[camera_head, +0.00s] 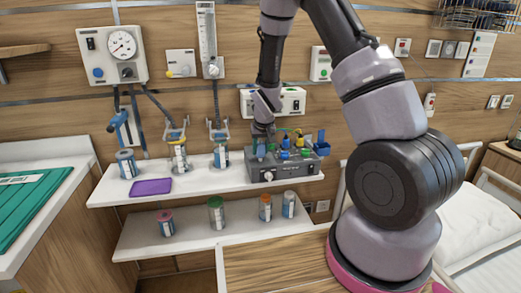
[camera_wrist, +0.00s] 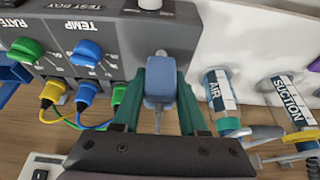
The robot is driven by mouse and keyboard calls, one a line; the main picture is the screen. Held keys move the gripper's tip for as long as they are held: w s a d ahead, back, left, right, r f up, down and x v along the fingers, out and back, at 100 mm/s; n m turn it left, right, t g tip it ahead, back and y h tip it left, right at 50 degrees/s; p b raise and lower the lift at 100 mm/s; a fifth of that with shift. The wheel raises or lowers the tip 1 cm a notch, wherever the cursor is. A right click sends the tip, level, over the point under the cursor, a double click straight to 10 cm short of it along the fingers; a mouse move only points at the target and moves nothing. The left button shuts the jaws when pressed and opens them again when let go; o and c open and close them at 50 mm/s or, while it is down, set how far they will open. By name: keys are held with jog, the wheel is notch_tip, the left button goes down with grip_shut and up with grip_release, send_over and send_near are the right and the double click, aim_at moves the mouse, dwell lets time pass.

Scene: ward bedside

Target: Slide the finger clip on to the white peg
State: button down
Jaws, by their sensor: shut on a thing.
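My gripper (camera_head: 261,148) points down at the left end of the grey test box (camera_head: 285,170). In the wrist view my gripper (camera_wrist: 160,90) has its green fingers shut on the blue finger clip (camera_wrist: 160,88). A lead runs from the clip back between the fingers. The clip's far end overlaps the top of the test box (camera_wrist: 115,60) in this view. A small pale tip shows just beyond it, and I cannot tell whether this is the peg. A white stub (camera_wrist: 150,4) shows at the box's far edge, apart from the clip.
Green and blue knobs (camera_wrist: 87,52) and plugged yellow, blue and green leads (camera_wrist: 65,97) stand beside the clip. Bottles labelled AIR (camera_wrist: 222,100) and SUCTION (camera_wrist: 292,103) are on the other side. A purple pad (camera_head: 150,187) lies on the white shelf (camera_head: 205,185).

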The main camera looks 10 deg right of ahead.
jog(key=shift+f, duration=0.9)
dwell(0.8)
jog(key=shift+c, duration=1.8)
grip_release()
jog(key=s+d+r+m, duration=0.15)
jog(key=s+r, duration=0.35)
jog(key=r, duration=0.5)
jog(key=s+d+r+t+y, duration=0.15)
jog(key=s+r, duration=0.35)
jog(key=r, duration=0.5)
jog(key=s+d+r+m+g, duration=0.15)
jog(key=s+r, duration=0.35)
jog(key=r, duration=0.5)
jog(key=s+r+t, duration=0.1)
jog(key=s+r, duration=0.3)
jog(key=s, duration=0.3)
jog(key=s+d+r+m+t, duration=0.1)
jog(key=s+r, duration=0.3)
jog(key=s, duration=0.4)
jog(key=shift+d+t, duration=0.15)
jog(key=shift+t, duration=0.15)
